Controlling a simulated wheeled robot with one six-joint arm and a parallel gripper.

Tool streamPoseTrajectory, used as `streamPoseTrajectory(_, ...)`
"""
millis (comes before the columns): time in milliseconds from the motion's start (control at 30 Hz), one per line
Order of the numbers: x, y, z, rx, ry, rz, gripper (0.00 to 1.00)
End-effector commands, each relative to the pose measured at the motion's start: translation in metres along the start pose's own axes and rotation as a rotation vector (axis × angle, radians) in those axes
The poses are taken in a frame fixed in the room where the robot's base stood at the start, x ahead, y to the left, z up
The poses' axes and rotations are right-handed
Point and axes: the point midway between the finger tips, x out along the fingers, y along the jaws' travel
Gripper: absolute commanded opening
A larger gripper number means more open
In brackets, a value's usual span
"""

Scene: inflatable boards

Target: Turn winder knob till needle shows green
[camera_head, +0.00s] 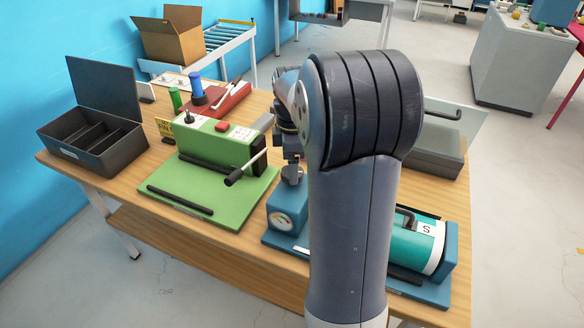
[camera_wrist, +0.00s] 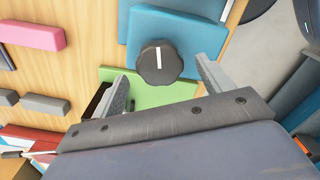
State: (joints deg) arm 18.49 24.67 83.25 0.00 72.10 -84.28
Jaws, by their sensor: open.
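The winder is a blue unit (camera_head: 290,204) on the wooden table, partly behind my arm in the head view. A round dial (camera_head: 281,222) is on its front; its needle is too small to read against the colours. In the wrist view the winder's black ribbed knob (camera_wrist: 160,62) has a white line pointing roughly up the picture. My gripper (camera_wrist: 162,71) is open, with one finger on each side of the knob and visible gaps between.
A green machine with a lever (camera_head: 220,142) stands left of the winder on a green plate. A teal cylinder unit (camera_head: 418,246) is to the right. A dark open box (camera_head: 100,150) is at the far left, and a red unit (camera_head: 222,100) is behind.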

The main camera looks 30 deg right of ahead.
Motion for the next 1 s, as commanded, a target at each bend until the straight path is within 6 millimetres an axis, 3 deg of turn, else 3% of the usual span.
streamPoseTrajectory(200, 0.020, 0.000, 0.000, 0.000, 0.000, -0.001, 0.75)
streamPoseTrajectory(500, 0.023, 0.000, 0.000, 0.001, 0.000, 0.001, 0.75)
streamPoseTrajectory(1000, 0.022, 0.000, 0.000, 0.001, 0.000, 0.000, 0.35)
